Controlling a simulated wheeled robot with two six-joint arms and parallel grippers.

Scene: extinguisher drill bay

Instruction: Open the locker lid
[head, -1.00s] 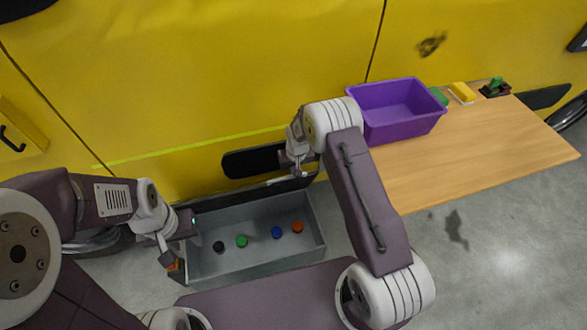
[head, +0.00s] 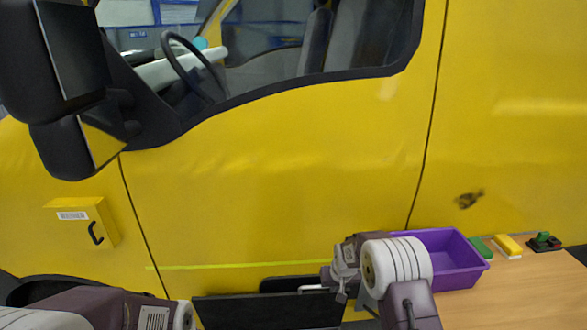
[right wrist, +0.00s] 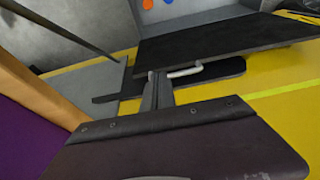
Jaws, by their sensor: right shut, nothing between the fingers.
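The locker's black lid (head: 262,312) stands raised against the lower side of the yellow van, with its lower part cut off by the frame. It also shows as a dark panel in the right wrist view (right wrist: 225,45). A pale bar handle (head: 312,289) is at its upper edge. My right gripper (head: 341,294) is shut and empty beside the right end of this handle; I cannot tell whether it touches. Its fingers show near the handle in the right wrist view (right wrist: 157,92). My left gripper is out of view.
A purple bin (head: 450,262) stands on a wooden table (head: 525,290) at the right. A yellow box (head: 84,222) with a black handle is on the van at the left.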

